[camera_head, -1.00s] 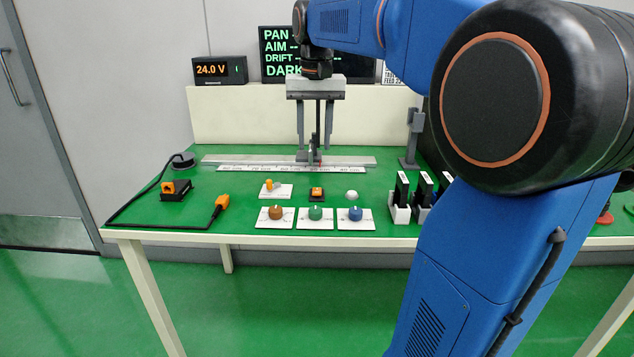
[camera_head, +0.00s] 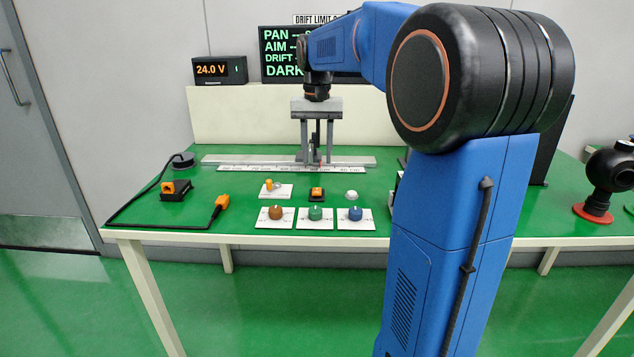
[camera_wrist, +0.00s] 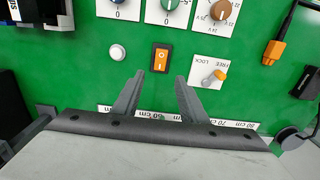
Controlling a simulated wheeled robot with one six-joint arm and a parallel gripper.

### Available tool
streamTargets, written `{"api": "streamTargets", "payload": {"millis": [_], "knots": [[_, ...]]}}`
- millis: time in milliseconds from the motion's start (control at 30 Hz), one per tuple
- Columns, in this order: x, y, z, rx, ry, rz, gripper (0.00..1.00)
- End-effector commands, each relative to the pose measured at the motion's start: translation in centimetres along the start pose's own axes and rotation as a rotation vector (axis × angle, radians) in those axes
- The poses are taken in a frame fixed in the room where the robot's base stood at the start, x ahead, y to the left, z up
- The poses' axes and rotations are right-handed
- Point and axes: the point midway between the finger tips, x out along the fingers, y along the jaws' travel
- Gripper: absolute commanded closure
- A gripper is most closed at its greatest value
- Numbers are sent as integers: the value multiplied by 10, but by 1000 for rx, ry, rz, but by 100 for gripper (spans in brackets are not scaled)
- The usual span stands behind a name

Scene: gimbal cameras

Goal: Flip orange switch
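The orange rocker switch (camera_head: 316,193) sits in a dark frame on the green table, in front of the rail. It also shows in the wrist view (camera_wrist: 160,58), just beyond the fingertips. An orange-tipped toggle lever (camera_head: 268,185) on a white FREE/LOCK plate is left of it, and appears at the right in the wrist view (camera_wrist: 218,74). My gripper (camera_head: 316,160) points down over the rail area, behind the rocker in the head view. Its two fingers (camera_wrist: 171,76) are apart with nothing visible between them.
Three knobs, brown (camera_head: 276,213), green (camera_head: 316,213) and blue (camera_head: 356,214), stand in front of the switch. A white button (camera_head: 351,195) is to its right. A scale rail (camera_head: 235,161) crosses behind. An orange connector (camera_head: 221,203) with black cable lies left.

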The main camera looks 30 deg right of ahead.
Motion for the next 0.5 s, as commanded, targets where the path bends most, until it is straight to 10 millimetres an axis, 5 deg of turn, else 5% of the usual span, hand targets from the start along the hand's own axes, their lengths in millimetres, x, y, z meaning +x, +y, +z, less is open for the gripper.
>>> {"api": "streamTargets", "payload": {"millis": [500], "knots": [[80, 0, 0, 0, -2, 1, 61]]}}
